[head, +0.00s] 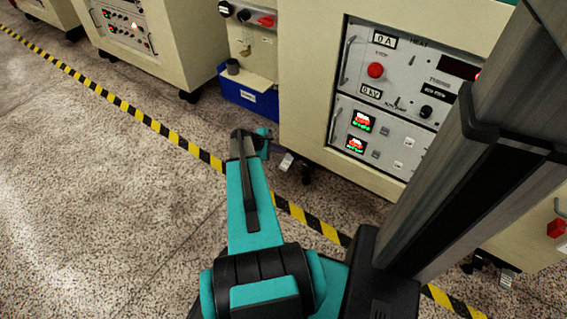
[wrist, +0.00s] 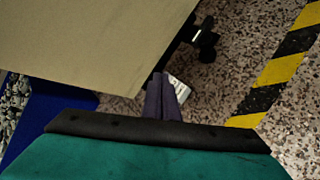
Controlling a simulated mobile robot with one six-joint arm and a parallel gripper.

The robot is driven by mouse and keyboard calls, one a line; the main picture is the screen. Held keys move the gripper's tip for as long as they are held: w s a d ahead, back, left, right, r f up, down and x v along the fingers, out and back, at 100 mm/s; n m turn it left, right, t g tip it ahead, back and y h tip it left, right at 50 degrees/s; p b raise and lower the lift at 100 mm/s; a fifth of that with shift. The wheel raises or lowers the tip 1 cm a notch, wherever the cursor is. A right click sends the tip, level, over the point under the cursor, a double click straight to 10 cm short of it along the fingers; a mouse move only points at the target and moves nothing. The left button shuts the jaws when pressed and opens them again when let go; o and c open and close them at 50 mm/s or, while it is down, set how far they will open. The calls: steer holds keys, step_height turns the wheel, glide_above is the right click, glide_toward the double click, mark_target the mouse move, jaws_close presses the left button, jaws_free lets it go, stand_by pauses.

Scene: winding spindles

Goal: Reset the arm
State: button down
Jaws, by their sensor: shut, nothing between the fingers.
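My teal and black arm (head: 250,215) reaches forward over the speckled floor in the head view. Its far end is close to the cream cabinets, and the gripper fingers are not clear there. In the wrist view my gripper (wrist: 163,98) shows as two dark fingers lying together, shut with nothing between them. The fingers point toward the lower edge of a cream cabinet (wrist: 90,45) and the floor beside it.
A cream cabinet with control panels (head: 400,100) stands ahead on casters. A blue bin (head: 248,97) sits left of it. Yellow-black floor tape (head: 135,113) runs along the cabinets. Open floor (head: 80,200) lies at the left.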

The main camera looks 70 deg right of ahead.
steer(key=shift+w, duration=0.1)
steer(key=w+a+r+n+t+p, duration=0.25)
steer(key=w+a+r+p, duration=0.25)
steer(key=w+a+p, duration=0.6)
steer(key=w+a+r+n+p, duration=0.2)
steer(key=w+a+p, duration=0.25)
steer(key=a, duration=0.45)
steer(key=w+a+r+n+p, duration=0.1)
steer(key=w+a+r+p, duration=0.3)
steer(key=a, duration=0.6)
steer(key=s+a+r+y+p, duration=0.15)
steer(key=a+p, duration=0.25)
steer(key=a, duration=0.6)
steer(key=s+a+r+y+p, duration=0.15)
steer(key=a+p, duration=0.25)
steer(key=a, duration=0.5)
steer(key=s+a+r+m+g+y+p, duration=0.1)
steer(key=s+a+r+m+y+p, duration=0.1)
steer(key=s+a, duration=0.4)
steer(key=s+a+r+m+g+y+p, duration=0.1)
steer(key=s+a+r+m+y+p, duration=0.1)
steer(key=s+a+r+m, duration=0.2)
steer(key=s+a, duration=0.3)
steer(key=a, duration=0.4)
steer(key=shift+s+a+m, duration=0.15)
steer(key=shift+m, duration=0.2)
